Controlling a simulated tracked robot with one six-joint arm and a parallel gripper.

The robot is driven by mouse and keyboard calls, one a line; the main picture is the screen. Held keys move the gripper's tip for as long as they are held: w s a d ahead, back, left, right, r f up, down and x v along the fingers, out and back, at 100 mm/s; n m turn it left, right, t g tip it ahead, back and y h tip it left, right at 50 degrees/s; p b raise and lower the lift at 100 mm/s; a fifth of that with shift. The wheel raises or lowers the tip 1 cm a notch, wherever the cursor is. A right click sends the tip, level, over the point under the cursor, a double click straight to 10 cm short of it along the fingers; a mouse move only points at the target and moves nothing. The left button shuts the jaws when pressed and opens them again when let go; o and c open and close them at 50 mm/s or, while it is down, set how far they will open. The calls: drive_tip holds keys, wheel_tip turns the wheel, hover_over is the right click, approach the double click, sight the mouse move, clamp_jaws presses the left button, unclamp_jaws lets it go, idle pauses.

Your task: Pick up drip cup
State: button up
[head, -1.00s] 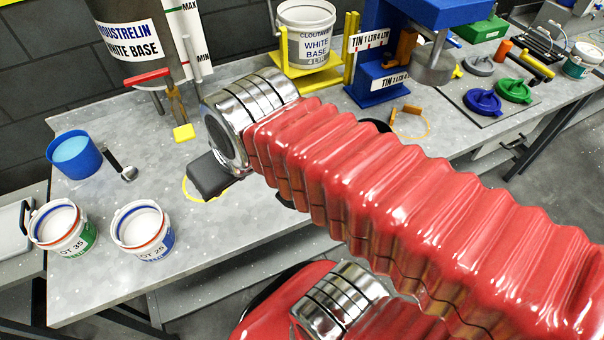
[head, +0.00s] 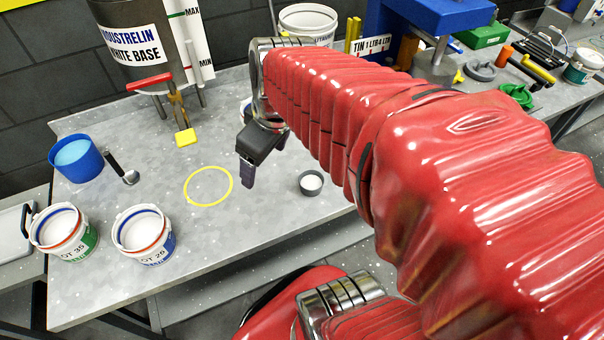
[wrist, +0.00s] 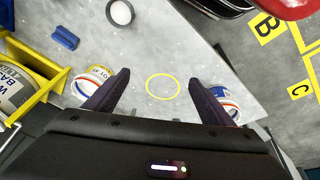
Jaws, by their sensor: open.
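A small dark grey cup with a pale inside, which looks like the drip cup (head: 311,184), stands upright on the bench, right of the yellow ring. In the wrist view it appears near the top edge (wrist: 121,13), ahead of my fingers and to their left. My gripper (head: 248,180) hangs fingers-down above the bench, between the yellow ring and the cup in the head view. In the wrist view my gripper (wrist: 159,78) has its fingers wide apart with nothing between them. The cup is apart from the fingers.
The yellow ring (head: 208,186) on the bench is empty. Two small pails, one green-labelled (head: 63,232) and one blue-labelled (head: 143,233), stand at the front left. A blue cup (head: 76,158) is behind them. The hanging tank (head: 135,45) and yellow stand (wrist: 40,85) are obstacles.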

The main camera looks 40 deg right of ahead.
drive_tip(key=d+f+n+g, duration=0.15)
drive_tip(key=d+f, duration=0.25)
drive_tip(key=d, duration=0.5)
drive_tip(key=n+y, duration=0.2)
drive_tip(key=n, duration=0.1)
hover_over(312, 179)
drive_tip(key=s+d, duration=0.2)
drive_tip(key=s, duration=0.1)
drive_tip(key=s+d+x, duration=0.1)
drive_tip(key=x, duration=0.3)
drive_tip(key=shift+w+a+t, duration=0.15)
drive_tip(key=shift+w+t, duration=0.05)
drive_tip(key=shift+t, duration=0.05)
drive_tip(key=shift+x, duration=4.3)
drive_tip(key=shift+x, duration=2.6)
drive_tip(key=shift+w, duration=0.1)
drive_tip(key=shift+c, duration=0.4)
